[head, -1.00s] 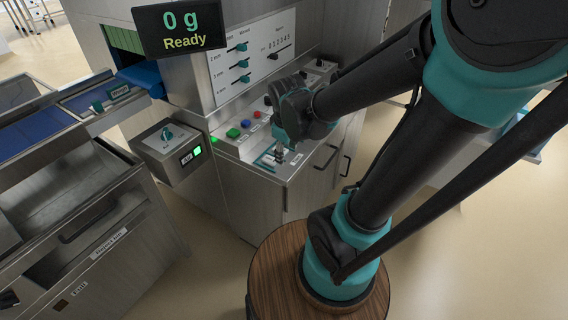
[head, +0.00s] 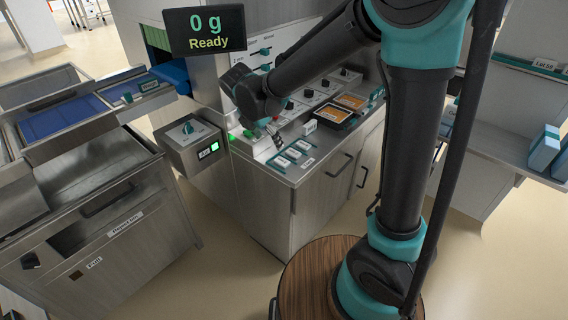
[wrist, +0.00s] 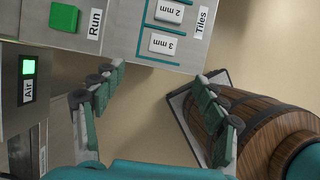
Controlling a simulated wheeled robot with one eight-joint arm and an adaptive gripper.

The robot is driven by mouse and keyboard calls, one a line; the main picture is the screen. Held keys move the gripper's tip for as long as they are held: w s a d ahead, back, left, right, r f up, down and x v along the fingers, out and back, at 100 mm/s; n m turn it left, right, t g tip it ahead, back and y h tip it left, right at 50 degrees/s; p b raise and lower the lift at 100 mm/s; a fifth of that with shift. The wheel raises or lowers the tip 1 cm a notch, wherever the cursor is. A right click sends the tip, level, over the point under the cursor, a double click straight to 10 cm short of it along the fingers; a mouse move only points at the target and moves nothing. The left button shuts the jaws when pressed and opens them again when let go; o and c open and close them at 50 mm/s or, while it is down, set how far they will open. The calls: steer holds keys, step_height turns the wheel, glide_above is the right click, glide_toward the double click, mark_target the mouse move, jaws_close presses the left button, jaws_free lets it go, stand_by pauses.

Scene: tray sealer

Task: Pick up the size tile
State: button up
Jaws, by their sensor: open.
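Several white size tiles lie in a teal-edged rack (head: 270,164) marked Tiles on the front corner of the grey counter. In the wrist view a 2 mm tile (wrist: 170,11) and a 3 mm tile (wrist: 163,43) show at the top, lying flat in the rack. My gripper (wrist: 158,80) is open and empty, its fingers spread wide to either side below the 3 mm tile in the picture. In the head view my gripper (head: 276,137) hangs just behind the rack, near the buttons, apart from the tiles. The task does not say which size.
A green Run button (wrist: 64,17) and a lit Air box (head: 194,145) are left of the rack. A black tray with orange contents (head: 333,113) and knobs stand farther back right. A wooden barrel-like round (wrist: 275,135) is below right in the wrist view.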

glide_above(281, 161)
steer(key=s+a, duration=0.2)
step_height(281, 161, down, 7)
steer(key=shift+f, duration=0.15)
steer(key=shift+d+x, duration=0.1)
steer(key=shift+x, duration=1.2)
steer(key=shift+d+x, duration=0.15)
steer(key=shift+x, duration=1.15)
steer(key=c, duration=1)
steer(key=shift+c, duration=0.2)
